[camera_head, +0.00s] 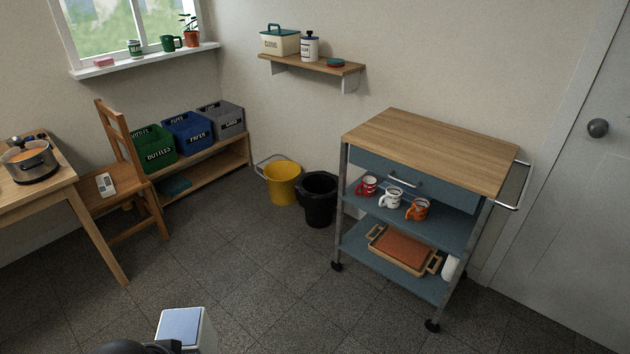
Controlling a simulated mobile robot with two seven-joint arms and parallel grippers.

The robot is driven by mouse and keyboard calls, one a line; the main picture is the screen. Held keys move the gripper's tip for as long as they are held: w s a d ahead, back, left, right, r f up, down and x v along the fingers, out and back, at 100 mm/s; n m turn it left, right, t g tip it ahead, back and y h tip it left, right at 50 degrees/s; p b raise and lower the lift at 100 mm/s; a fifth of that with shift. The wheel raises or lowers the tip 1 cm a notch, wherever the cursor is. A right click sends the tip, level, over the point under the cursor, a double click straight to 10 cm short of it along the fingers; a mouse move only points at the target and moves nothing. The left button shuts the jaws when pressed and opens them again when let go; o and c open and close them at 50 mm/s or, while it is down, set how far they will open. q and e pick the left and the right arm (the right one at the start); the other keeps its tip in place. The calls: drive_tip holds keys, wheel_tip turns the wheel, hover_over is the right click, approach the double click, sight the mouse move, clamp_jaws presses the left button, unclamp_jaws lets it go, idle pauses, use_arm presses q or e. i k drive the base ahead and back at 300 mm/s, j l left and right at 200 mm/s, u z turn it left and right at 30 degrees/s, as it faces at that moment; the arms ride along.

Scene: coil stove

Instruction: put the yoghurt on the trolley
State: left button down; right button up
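The trolley (430,140) stands at the right against the wall. I cannot make out a yoghurt in this view. A white and black part with a pale blue face shows at the bottom edge; it looks like part of my own arm. Neither gripper's fingers can be seen.
Red, white and orange mugs (390,199) stand on the trolley's middle shelf; a tray (402,250) lies below. A yellow bucket (283,184) and black bin (318,202) stand left of it. A table (60,195) and chair (120,200) are left. The middle floor is clear.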

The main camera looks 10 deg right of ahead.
sight(423, 150)
drive_tip(key=i+l+z, duration=0.15)
drive_tip(key=i+z, duration=1.05)
drive_tip(key=i+l+u, duration=0.1)
drive_tip(key=i+l, duration=0.15)
drive_tip(key=i+l+u, duration=0.15)
drive_tip(key=l, duration=0.25)
drive_tip(key=i+l+u, duration=0.1)
drive_tip(key=i+l, duration=0.25)
drive_tip(key=i+l+u, duration=0.15)
drive_tip(key=l, duration=0.25)
drive_tip(key=i+l+u, duration=0.1)
drive_tip(key=i+l, duration=0.15)
drive_tip(key=l, duration=0.15)
